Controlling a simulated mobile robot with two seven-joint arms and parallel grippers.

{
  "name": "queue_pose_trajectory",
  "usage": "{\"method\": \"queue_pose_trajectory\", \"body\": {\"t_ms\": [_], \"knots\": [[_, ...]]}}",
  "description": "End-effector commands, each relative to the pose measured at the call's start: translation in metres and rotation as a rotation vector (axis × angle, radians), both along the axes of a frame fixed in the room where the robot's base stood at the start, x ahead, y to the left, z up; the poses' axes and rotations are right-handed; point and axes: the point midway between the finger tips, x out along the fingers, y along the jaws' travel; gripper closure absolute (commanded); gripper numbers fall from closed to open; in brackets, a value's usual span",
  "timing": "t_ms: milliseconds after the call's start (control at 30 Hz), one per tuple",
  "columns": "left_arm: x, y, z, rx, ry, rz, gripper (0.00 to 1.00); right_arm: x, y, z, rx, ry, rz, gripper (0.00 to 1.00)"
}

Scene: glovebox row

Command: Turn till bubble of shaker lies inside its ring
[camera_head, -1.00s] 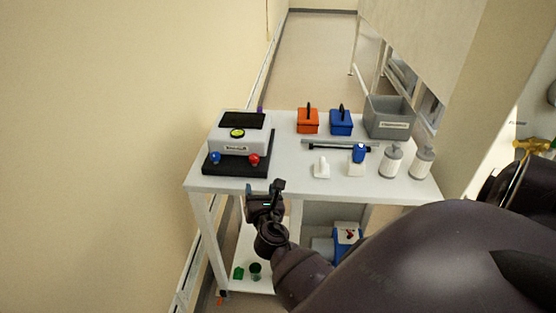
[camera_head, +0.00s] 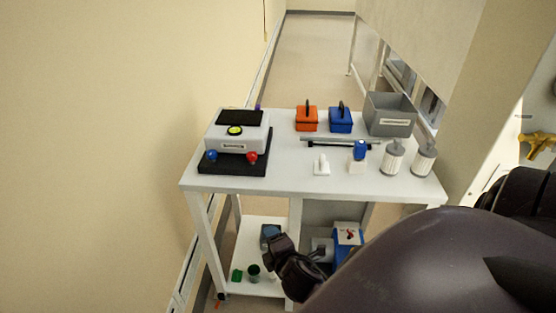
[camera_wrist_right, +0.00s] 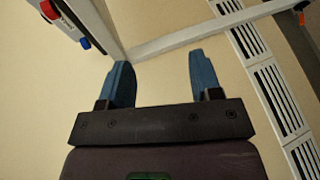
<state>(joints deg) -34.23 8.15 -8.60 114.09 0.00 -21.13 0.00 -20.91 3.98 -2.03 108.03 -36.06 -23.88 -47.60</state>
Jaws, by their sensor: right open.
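The shaker (camera_head: 228,143) is a pale box with a dark top on a black base, at the left end of the white table. Its round yellow-green level (camera_head: 235,130) is on top; the bubble and ring are too small to make out. A blue knob (camera_head: 212,155) and a red knob (camera_head: 252,157) are at its front corners. In the right wrist view the blue knob (camera_wrist_right: 84,43) and red knob (camera_wrist_right: 47,10) show at top left. My right gripper (camera_head: 270,232) is below the tabletop's front edge, apart from the shaker. Its blue fingers (camera_wrist_right: 163,72) are open and empty.
On the table (camera_head: 300,181) are an orange box (camera_head: 307,120), a blue box (camera_head: 340,121), a grey bin (camera_head: 390,119) and two bottles (camera_head: 393,160). A lower shelf (camera_head: 250,288) holds small green items. A wall stands close at left.

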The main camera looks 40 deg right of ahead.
Motion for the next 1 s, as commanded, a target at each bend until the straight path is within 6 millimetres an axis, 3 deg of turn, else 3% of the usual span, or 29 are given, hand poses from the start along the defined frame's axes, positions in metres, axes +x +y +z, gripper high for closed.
{"method": "queue_pose_trajectory", "body": {"t_ms": [433, 1000], "knots": [[-0.005, 0.001, -0.014, 0.001, 0.014, 0.001, 0.12, -0.041, 0.021, -0.033, 0.513, -0.045, -0.113, 0.42], [-0.006, 0.001, -0.016, 0.001, 0.018, 0.002, 0.12, -0.043, 0.025, -0.033, 0.596, -0.057, -0.133, 0.42]]}}
